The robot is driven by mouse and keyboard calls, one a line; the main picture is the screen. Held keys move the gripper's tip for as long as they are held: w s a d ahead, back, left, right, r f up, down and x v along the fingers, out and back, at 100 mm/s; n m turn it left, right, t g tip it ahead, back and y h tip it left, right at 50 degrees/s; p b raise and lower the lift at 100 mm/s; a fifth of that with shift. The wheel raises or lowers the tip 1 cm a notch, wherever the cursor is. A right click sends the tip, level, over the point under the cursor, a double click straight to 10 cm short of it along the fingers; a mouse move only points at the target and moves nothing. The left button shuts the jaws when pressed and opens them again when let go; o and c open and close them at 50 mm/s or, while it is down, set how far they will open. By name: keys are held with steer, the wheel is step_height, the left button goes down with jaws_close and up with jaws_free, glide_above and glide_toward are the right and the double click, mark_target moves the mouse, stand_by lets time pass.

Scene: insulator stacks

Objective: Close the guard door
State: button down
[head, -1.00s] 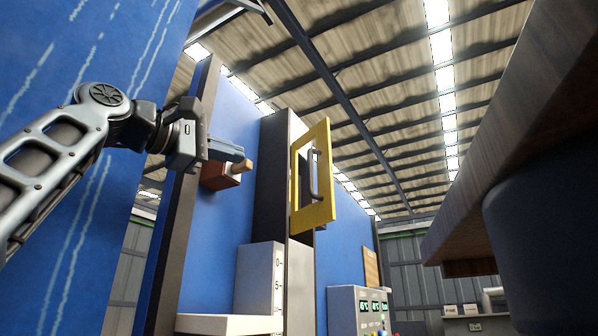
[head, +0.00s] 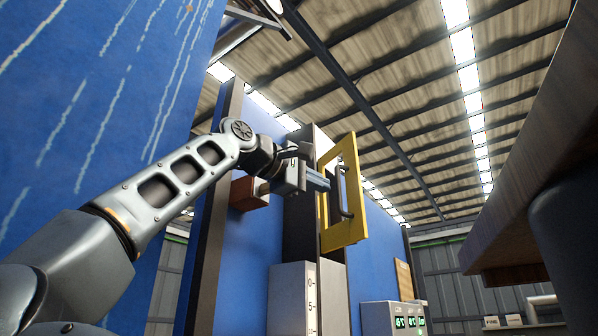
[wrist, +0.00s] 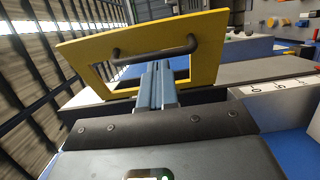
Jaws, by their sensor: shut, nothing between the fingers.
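The guard door is a yellow frame with an open middle and a dark bar handle. In the head view the guard door (head: 345,238) stands swung out from a tall grey cabinet (head: 334,273). The handle (head: 343,190) is on its face. My gripper (head: 326,183) is shut and empty, with its tips close to the door's left side. In the wrist view the door (wrist: 215,40) spans the upper picture. My gripper's fingers (wrist: 155,75) point at the door's opening, below the handle (wrist: 155,50). I cannot tell whether the fingers touch the door.
A reddish-brown block (head: 248,194) is fixed to the blue wall behind my arm. A white box with a scale (head: 292,300) stands below the door. A control panel with green displays (head: 392,319) is at lower right. A wooden edge (head: 520,180) overhangs at right.

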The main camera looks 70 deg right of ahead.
steer(key=x, duration=0.3)
stand_by(0.5)
